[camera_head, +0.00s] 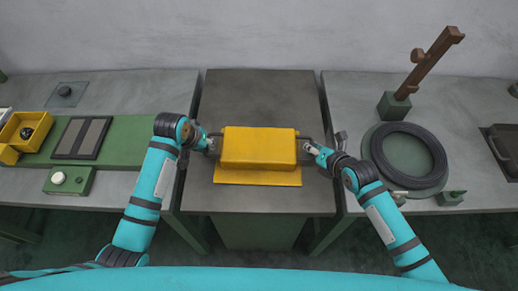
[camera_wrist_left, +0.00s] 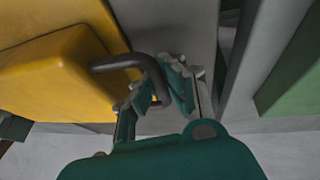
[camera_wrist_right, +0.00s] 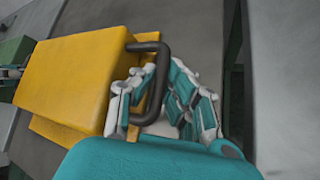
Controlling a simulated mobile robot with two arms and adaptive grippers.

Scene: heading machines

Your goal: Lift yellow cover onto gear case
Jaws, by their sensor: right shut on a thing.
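The yellow cover (camera_head: 258,147) is a box with a flat yellow ledge along its front and a dark handle at each end. It sits over the middle grey table. My left gripper (camera_head: 211,145) is at the left handle (camera_wrist_left: 150,63), with its fingers on either side of the bar; whether they grip it is unclear. My right gripper (camera_head: 314,151) is shut on the right handle (camera_wrist_right: 158,75). The cover also shows in the left wrist view (camera_wrist_left: 60,75) and the right wrist view (camera_wrist_right: 75,75). I cannot pick out a separate gear case; the cover's underside is hidden.
The middle table (camera_head: 258,95) is clear behind and in front of the cover. On the right bench are a black ring (camera_head: 437,150) and a brown lever (camera_head: 430,62). On the left are a green plate (camera_head: 120,150) and a yellow bin (camera_head: 24,128).

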